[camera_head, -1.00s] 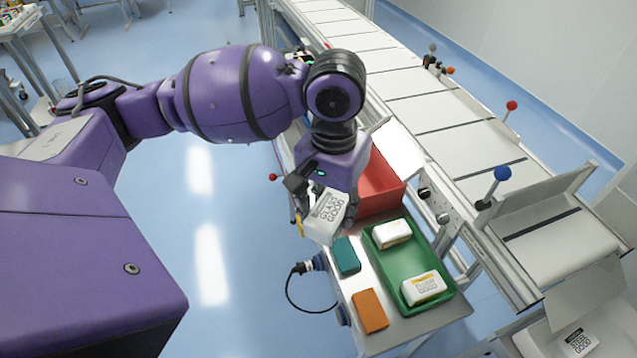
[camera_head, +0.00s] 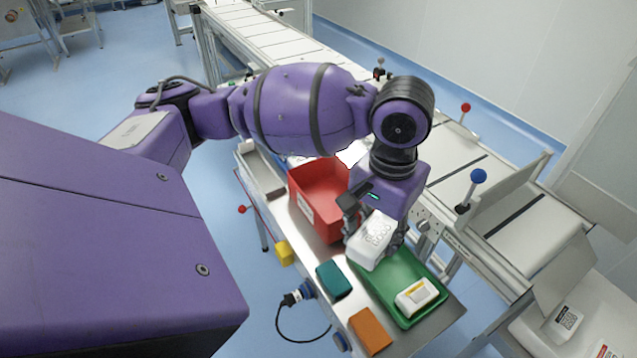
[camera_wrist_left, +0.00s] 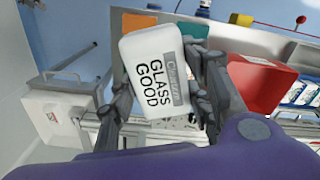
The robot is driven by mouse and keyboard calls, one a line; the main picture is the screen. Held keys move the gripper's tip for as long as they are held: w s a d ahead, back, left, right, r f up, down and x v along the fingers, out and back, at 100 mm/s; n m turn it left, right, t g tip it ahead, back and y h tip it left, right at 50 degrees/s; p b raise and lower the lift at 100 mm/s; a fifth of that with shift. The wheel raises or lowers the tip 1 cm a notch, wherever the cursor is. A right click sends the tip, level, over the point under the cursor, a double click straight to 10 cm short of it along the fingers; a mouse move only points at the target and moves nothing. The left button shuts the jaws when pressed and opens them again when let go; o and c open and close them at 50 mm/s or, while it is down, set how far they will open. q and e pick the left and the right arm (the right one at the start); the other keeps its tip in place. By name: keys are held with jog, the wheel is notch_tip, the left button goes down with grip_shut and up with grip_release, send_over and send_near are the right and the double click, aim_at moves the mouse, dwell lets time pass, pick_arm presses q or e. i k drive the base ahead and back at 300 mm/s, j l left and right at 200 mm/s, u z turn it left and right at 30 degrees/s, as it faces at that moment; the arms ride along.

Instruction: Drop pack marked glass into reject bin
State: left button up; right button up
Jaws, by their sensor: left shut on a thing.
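My left gripper (camera_head: 374,232) is shut on a white pack (camera_head: 369,241), which is tilted and held above the bench. In the left wrist view the pack (camera_wrist_left: 152,85) reads "GLASS GOOD", and fingers grip it on both sides. The red bin (camera_head: 311,205), the likely reject bin, stands on the bench just left of the held pack. Its open top faces up, and part of its right side is behind my gripper. The bin also shows in the left wrist view (camera_wrist_left: 265,85), right of the pack. My right gripper is not in view.
A green tray (camera_head: 393,312) with a white pack (camera_head: 415,297) lies nearer on the bench; the held pack covers its far end. Teal (camera_head: 333,280), orange (camera_head: 370,331) and yellow (camera_head: 285,253) blocks are along the left edge. A conveyor (camera_head: 440,165) runs behind.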

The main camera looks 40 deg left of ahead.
aim_at(328, 204)
jog(key=k+j, duration=0.1)
jog(key=j, duration=0.35)
jog(key=k+j, duration=0.1)
jog(key=j, duration=0.35)
jog(key=i+j, duration=0.35)
jog(key=j, duration=0.15)
